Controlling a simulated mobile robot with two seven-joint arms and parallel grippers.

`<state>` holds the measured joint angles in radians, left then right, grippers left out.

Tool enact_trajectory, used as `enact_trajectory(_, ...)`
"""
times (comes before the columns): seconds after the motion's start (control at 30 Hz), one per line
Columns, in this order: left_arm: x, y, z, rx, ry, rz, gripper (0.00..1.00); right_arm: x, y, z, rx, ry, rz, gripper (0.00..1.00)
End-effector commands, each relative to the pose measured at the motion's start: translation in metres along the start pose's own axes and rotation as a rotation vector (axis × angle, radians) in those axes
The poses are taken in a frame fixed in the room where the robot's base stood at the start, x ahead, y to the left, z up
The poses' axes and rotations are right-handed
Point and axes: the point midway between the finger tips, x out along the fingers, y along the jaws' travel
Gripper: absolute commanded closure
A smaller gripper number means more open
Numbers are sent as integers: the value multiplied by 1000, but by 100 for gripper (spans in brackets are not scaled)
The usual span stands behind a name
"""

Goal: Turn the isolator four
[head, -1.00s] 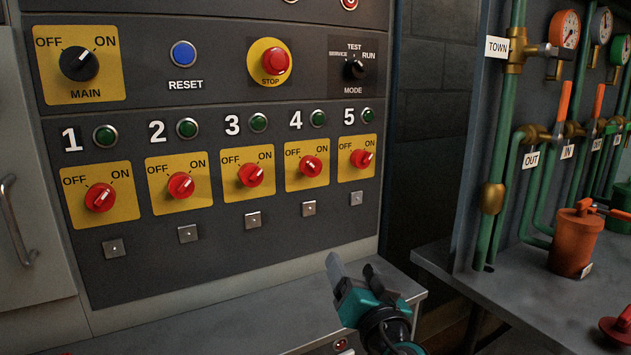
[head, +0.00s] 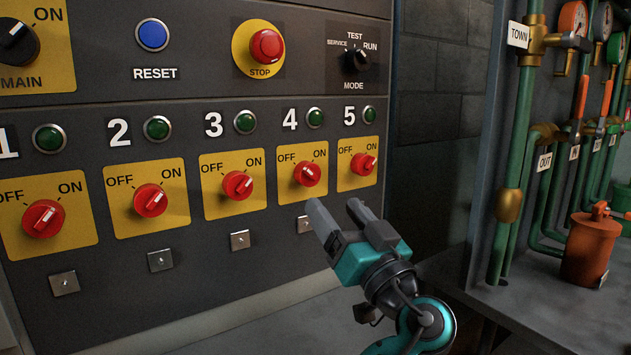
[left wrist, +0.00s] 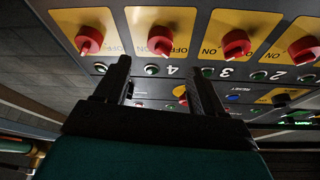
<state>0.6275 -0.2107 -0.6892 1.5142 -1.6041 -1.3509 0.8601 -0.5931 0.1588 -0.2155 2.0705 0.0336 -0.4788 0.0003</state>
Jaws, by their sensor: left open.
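Isolator four (head: 308,173) is a red rotary knob on a yellow OFF/ON plate, under the number 4 and a green lamp (head: 315,118). Its white mark is small, and I cannot tell its exact angle. My left gripper (head: 339,209) is open and empty. It is below and slightly right of the knob in the head view, apart from it. In the left wrist view the panel shows upside down, with knob four (left wrist: 161,40) beyond the gap between the spread fingers (left wrist: 157,68). My right gripper is in neither view.
Isolator five (head: 363,164) is close on the right and isolator three (head: 237,185) on the left. A red stop button (head: 267,46) and mode switch (head: 356,60) are above. Small metal plates, one partly behind my gripper (head: 304,225), sit below. Pipes and an orange canister (head: 590,248) stand right.

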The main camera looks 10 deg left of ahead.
Motion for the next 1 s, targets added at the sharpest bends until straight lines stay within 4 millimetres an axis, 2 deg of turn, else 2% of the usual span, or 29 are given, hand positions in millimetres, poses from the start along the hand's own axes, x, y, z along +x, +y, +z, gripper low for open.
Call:
enact_trajectory(0.03, 12, -1, -2, 1, 4, -3, 31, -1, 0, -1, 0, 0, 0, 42)
enact_trajectory(0.2, 46, 0, -2, 1, 3, -2, 31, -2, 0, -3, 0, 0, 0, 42)
enact_trajectory(0.4, 71, 0, 0, 1, 1, 0, 31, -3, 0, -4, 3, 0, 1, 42)
enact_trajectory(0.8, 78, 0, 0, 0, 0, 1, 31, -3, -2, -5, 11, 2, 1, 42)
enact_trajectory(1.0, 78, 0, 0, 0, 0, 1, 49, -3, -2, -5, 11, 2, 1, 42)
